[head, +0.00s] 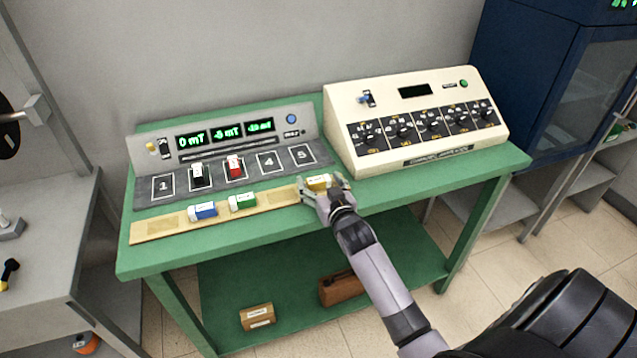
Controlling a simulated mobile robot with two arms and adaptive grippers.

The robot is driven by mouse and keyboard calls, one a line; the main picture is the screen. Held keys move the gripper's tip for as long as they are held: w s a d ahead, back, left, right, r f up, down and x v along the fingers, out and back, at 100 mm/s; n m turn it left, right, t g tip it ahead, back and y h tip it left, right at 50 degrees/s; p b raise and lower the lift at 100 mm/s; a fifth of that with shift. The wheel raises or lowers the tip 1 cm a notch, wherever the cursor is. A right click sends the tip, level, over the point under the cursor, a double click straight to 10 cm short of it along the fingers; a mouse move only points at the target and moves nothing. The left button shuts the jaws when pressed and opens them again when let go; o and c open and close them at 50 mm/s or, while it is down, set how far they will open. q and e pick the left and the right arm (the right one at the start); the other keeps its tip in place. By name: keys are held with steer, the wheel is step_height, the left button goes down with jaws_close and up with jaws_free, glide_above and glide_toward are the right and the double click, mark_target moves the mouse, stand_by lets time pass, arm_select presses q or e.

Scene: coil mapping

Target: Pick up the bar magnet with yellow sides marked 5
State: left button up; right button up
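The yellow bar magnet (318,183) lies on the right part of the tan wooden strip at the front of the green table. Its number cannot be read. My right gripper (323,182) is right at it, with its fingers spread on the left and right of the magnet. The fingers look open, and whether they touch the magnet is unclear. The gripper hides part of the magnet and of the strip's right end. My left gripper is not in view.
A blue magnet (203,210) and a green magnet (243,202) lie farther left on the strip (160,228). A black magnet (199,175) and a red magnet (235,167) stand on the numbered panel behind. A cream console (420,110) stands at the right on the green table (150,263).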

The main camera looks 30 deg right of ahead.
steer(key=c, duration=1.2)
steer(key=shift+o, duration=0.2)
steer(key=shift+r, duration=0.1)
